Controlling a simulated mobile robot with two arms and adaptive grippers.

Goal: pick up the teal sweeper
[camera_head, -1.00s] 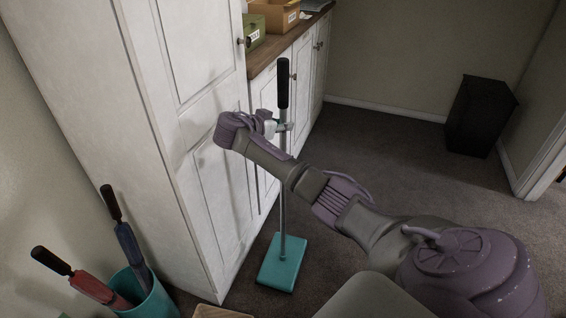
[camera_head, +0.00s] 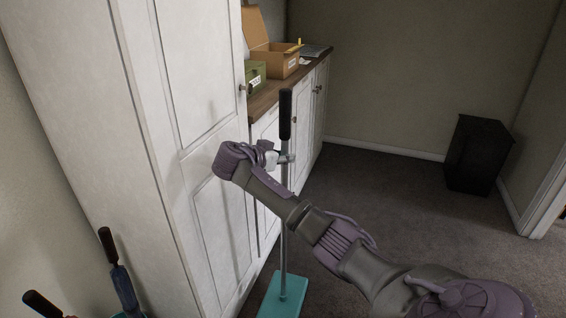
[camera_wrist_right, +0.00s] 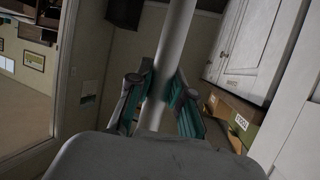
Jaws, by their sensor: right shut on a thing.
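The teal sweeper stands upright, with a black grip at the top, a grey pole (camera_head: 284,225) and a flat teal head (camera_head: 281,297) low at the picture's bottom edge. My right gripper (camera_head: 286,159) is shut on the pole, a little below the black grip. In the right wrist view the pole (camera_wrist_right: 170,62) runs between the two teal-padded fingers of the right gripper (camera_wrist_right: 158,100). The head view cuts off the lower edge of the sweeper head, so I cannot tell whether it touches the floor. My left gripper is not in view.
A tall white cabinet (camera_head: 120,130) stands close on the left. Beyond it, a wooden counter holds an open cardboard box (camera_head: 277,62) and a green box (camera_head: 254,76). A black bin (camera_head: 478,155) stands at the right. Carpet between is clear. Dark-handled tools (camera_head: 122,285) stand lower left.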

